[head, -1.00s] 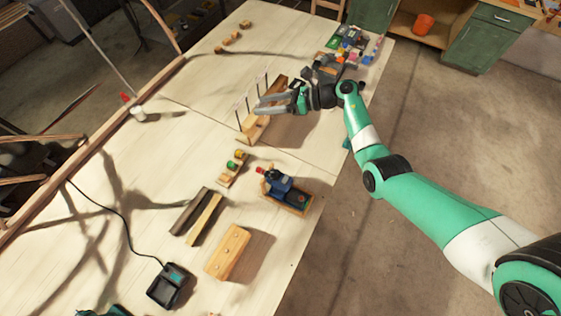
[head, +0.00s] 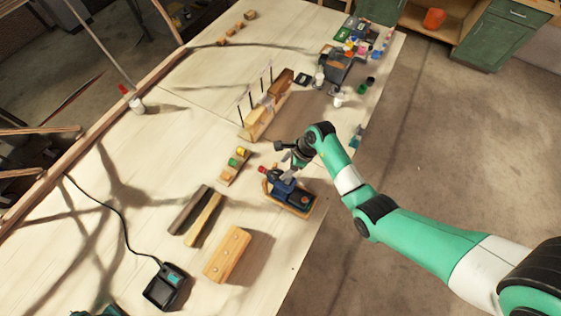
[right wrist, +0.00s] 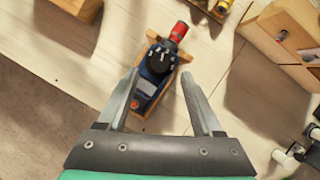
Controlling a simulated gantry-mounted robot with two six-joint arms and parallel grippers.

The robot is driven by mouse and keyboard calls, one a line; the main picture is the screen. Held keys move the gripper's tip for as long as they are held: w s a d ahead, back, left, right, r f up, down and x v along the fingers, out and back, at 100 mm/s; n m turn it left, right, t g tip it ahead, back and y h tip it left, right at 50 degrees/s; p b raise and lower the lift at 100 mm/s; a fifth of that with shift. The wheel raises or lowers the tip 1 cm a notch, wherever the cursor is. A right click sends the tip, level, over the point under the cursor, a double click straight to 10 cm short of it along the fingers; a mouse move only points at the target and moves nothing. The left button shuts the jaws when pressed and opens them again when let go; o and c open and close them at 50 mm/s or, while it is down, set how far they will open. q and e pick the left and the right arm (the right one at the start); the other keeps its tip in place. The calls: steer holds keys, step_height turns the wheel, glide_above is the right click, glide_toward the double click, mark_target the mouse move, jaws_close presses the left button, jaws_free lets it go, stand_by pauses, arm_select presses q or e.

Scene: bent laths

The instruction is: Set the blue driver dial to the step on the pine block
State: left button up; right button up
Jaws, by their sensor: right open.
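The blue driver (head: 282,184) lies in a wooden tray (head: 302,213). Its red nose points left in the head view. In the right wrist view the driver (right wrist: 148,88) shows a dark ridged dial (right wrist: 161,58) with pale marks behind the red nose; its setting is too small to read. My right gripper (head: 288,165) is over the driver, open and empty. In the wrist view its fingers (right wrist: 160,76) stand either side of the driver, near the dial. A pale pine block (head: 228,253) with round spots on top lies at lower left. My left gripper is out of view.
A small block with coloured pieces (head: 235,163) lies left of the driver. Two bars (head: 203,218) lie between it and the pine block. A wooden form with upright rods (head: 262,112) stands beyond. A charger (head: 166,286) sits at the front.

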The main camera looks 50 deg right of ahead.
mark_target(278, 173)
steer(key=b+x, duration=0.1)
steer(key=x, duration=0.3)
steer(key=shift+w+f, duration=0.1)
steer(key=shift+f, duration=0.1)
jaws_close()
